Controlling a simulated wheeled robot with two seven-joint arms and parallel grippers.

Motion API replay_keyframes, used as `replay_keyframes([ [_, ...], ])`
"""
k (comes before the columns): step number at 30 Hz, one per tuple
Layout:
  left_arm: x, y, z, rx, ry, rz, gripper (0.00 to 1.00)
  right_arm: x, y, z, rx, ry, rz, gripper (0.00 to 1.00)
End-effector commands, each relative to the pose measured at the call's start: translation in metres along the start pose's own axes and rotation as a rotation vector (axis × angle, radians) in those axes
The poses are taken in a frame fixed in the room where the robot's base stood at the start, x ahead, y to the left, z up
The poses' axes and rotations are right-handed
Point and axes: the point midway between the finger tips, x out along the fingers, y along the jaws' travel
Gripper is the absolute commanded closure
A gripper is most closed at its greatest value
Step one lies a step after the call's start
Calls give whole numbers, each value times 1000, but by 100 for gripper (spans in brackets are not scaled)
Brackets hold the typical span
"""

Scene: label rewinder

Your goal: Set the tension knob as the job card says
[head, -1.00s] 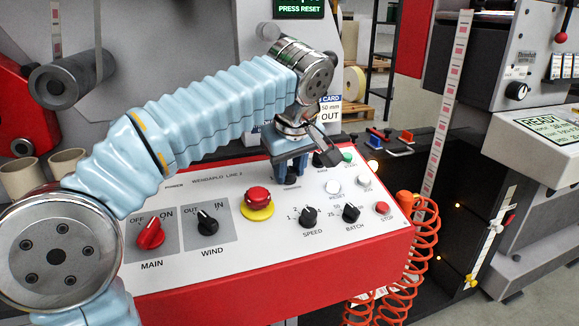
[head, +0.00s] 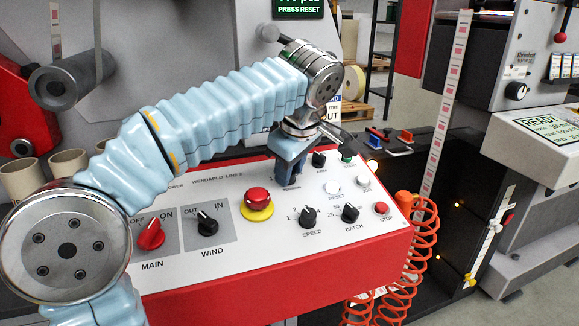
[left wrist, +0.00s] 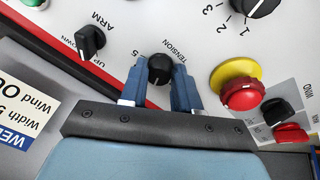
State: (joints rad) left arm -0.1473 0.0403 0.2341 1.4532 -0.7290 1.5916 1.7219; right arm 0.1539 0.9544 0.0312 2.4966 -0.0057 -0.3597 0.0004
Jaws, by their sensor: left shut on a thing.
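The black tension knob (left wrist: 160,69) stands on the white panel beside the word TENSION in the left wrist view. My left gripper (left wrist: 159,88) has one blue finger on each side of it and is shut on it. In the head view my left gripper (head: 288,174) points down at the back of the panel, and its fingers hide most of the knob. The job card (left wrist: 20,115) is cut off in the left wrist view, with "Width 5" and "Wind OU" legible. My arm covers much of it in the head view. My right gripper is not in view.
Close by on the panel are the ARM switch (left wrist: 90,41), the red emergency button on yellow (head: 257,199), the SPEED knob (head: 308,217) and the BATCH knob (head: 350,213). An orange coiled hose (head: 424,250) hangs at the panel's right end.

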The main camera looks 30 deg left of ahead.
Motion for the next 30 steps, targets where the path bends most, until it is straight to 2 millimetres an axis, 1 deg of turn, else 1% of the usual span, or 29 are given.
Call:
replay_keyframes([
  [6,-1,1,0,-119,12,-11,99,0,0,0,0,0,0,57],
  [11,-1,1,0,-173,18,-18,99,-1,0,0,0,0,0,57],
  [27,-1,1,0,-202,21,-21,99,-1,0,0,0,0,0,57],
  [28,-1,1,0,-202,21,-21,66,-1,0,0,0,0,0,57],
  [30,-1,1,0,-202,21,-21,55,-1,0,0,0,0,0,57],
])
